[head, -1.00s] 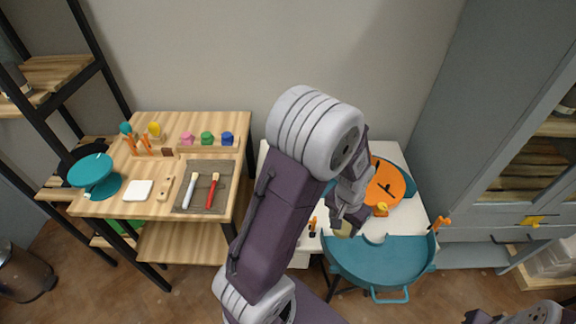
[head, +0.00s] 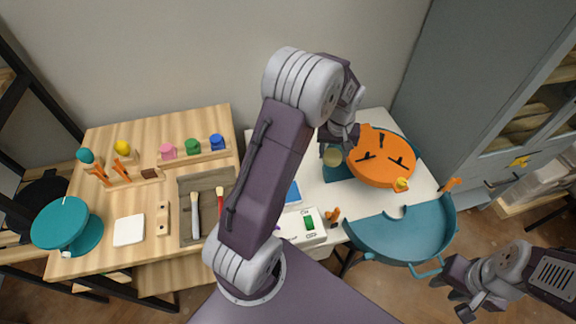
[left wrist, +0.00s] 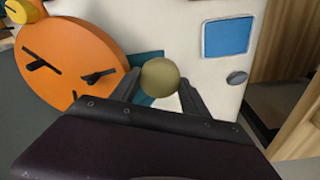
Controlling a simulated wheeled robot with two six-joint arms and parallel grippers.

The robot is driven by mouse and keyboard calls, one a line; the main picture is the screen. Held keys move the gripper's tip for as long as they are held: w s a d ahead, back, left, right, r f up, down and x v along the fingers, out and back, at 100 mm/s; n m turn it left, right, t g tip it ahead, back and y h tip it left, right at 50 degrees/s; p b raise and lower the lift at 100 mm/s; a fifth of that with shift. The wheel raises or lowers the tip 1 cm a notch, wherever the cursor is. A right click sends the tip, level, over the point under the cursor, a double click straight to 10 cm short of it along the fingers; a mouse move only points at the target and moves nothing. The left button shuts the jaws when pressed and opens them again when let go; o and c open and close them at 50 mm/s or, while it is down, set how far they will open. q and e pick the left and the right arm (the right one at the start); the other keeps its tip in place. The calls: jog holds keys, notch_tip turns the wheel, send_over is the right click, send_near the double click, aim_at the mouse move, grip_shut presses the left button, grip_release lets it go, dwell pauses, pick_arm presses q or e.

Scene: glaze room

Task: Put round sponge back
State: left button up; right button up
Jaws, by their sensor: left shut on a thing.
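The round sponge (head: 333,157), an olive-yellow ball, is between the fingers of my left gripper (head: 336,148). In the left wrist view the sponge (left wrist: 160,78) sits between the two dark fingertips. It is over the white table (head: 328,197), just left of the orange disc (head: 382,173) with black marks. A teal piece (head: 338,173) shows below the sponge and partly under the disc; whether the sponge touches it I cannot tell. My right gripper (head: 452,297) is at the lower right, empty, with its fingers apart.
A half-round teal tray (head: 405,235) is at the white table's front. The wooden table (head: 150,190) at left holds brushes, coloured knobs and a teal stand.

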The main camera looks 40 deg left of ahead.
pick_arm(q)
jog(key=w+a+f+n+b, duration=0.1)
jog(key=w+a+f+n, duration=0.1)
jog(key=w+a+f, duration=0.3)
jog(key=s+a+f, duration=0.1)
jog(key=s+a, duration=0.1)
jog(key=a, duration=0.1)
jog(key=s+a+f, duration=0.2)
jog(key=a, duration=0.2)
jog(key=s+a+f, duration=0.2)
jog(key=a, duration=0.1)
jog(key=shift+s+a+f+b, duration=0.2)
jog(key=shift+s+a+b, duration=0.05)
jog(key=shift+a+b, duration=0.15)
notch_tip(320, 180, down, 4)
jog(key=shift+f, duration=0.1)
jog(key=o, duration=1.4)
jog(key=shift+o, duration=0.2)
